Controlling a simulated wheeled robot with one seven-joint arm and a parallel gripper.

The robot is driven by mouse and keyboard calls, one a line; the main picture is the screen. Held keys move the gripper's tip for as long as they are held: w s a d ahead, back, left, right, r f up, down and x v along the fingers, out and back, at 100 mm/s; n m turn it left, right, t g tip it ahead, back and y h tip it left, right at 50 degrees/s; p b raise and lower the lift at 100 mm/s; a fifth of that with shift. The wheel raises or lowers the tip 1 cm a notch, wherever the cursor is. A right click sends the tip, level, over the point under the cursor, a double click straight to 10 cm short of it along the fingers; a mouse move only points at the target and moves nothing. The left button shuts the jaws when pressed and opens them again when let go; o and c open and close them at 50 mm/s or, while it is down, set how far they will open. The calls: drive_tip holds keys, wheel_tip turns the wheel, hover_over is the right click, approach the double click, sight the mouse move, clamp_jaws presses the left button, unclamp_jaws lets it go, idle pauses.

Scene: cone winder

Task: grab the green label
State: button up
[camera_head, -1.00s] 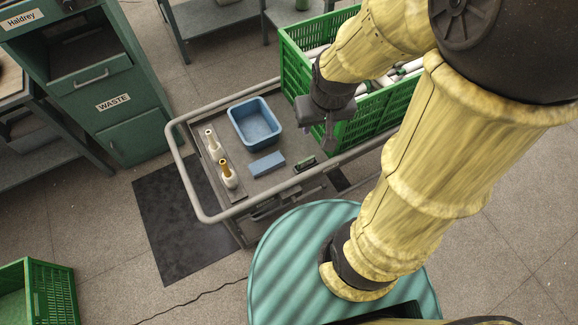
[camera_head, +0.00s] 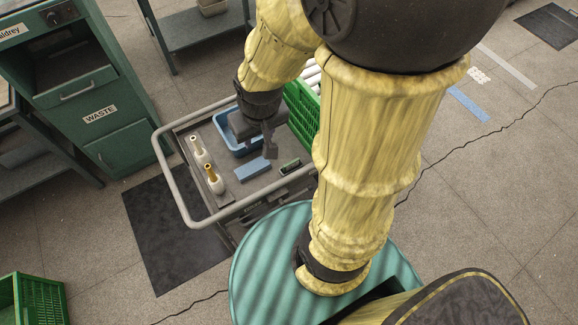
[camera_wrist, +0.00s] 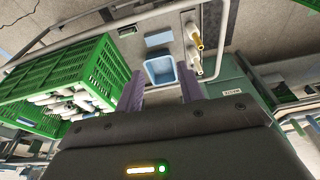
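A small flat dark item with green on it (camera_head: 290,165), which looks like the green label, lies on the cart's grey top near its right rail. It also shows small at the top of the wrist view (camera_wrist: 128,31). My gripper (camera_head: 269,148) is above the cart, over the near right side of the blue tray, up and left of the green item in the head view. In the wrist view its two purple-grey fingers (camera_wrist: 161,88) stand apart with nothing between them. The gripper is open and touches nothing that I can see.
On the cart (camera_head: 230,203) are a blue tray (camera_head: 222,136), a blue block (camera_head: 252,168) and two bottle-like pieces (camera_head: 213,181). A green crate (camera_wrist: 60,75) with white cones stands beside them. A raised rail (camera_head: 172,184) edges the cart.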

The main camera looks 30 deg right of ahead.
drive_tip(key=w+d+f+n+g+h+b, duration=0.1)
drive_tip(key=d+f+n+g+h+b, duration=0.15)
drive_tip(key=f+n+b, duration=0.45)
drive_tip(key=w+d+f+n+g+h+b, duration=0.1)
drive_tip(key=d+f+n+g+h+b, duration=0.15)
drive_tip(key=f+b, duration=0.9)
drive_tip(key=w+d+f+n+t+h+b, duration=0.1)
drive_tip(key=w+f+n+t+h+b, duration=0.1)
drive_tip(key=w+f+n+h+b, duration=0.6)
wheel_tip(320, 180, down, 5)
drive_tip(key=shift+w+d+f+n+t+h+b, duration=0.2)
drive_tip(key=shift+w+d+n+t+h+b, duration=0.3)
drive_tip(key=shift+w, duration=0.65)
drive_tip(key=shift+a, duration=0.15)
